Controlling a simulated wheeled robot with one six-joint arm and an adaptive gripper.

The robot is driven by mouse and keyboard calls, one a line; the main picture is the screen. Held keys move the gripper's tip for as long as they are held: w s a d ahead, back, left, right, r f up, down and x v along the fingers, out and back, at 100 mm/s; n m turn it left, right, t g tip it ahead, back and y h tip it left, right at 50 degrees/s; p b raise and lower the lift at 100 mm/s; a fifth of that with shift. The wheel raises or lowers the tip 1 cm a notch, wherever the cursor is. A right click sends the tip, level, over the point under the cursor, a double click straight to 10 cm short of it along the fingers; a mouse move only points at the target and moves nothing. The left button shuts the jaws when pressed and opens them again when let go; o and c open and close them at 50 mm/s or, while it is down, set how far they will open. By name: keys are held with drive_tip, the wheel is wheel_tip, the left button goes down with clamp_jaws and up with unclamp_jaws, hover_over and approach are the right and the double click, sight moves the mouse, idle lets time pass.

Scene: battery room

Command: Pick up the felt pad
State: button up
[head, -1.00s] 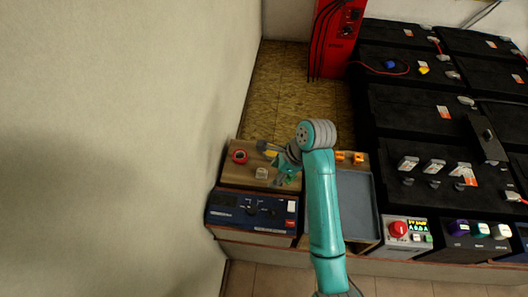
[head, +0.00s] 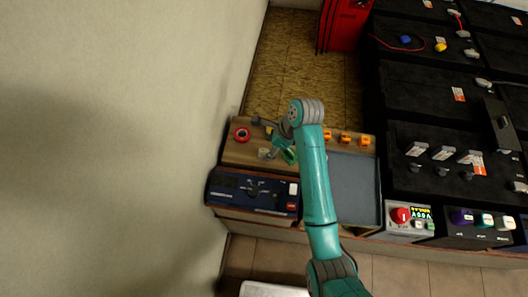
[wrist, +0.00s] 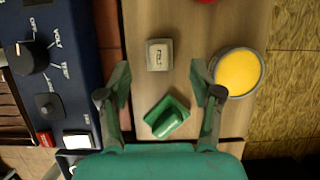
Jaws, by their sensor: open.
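My gripper (wrist: 160,79) is open and empty above the board. In the wrist view the pad lies just past the fingertips, roughly centred between them, apart from both. A green object with a raised grip (wrist: 167,115) lies between the fingers, closer to my palm. In the head view my arm hides part of the board.
A round tin with yellow contents (wrist: 237,72) stands right of the right finger. A red ring (head: 242,134) lies at the board's left. A blue instrument with knobs (head: 253,192) is in front of the board, and a grey tray (head: 352,185) is to the right. Black batteries fill the right side.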

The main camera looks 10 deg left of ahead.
sight(266, 150)
drive_tip(key=shift+x, duration=1.9)
drive_tip(key=shift+a, duration=0.1)
drive_tip(key=c, duration=1)
drive_tip(key=shift+r, duration=0.1)
wheel_tip(266, 150, up, 10)
drive_tip(key=shift+o, duration=0.6)
drive_tip(key=shift+c, duration=1.2)
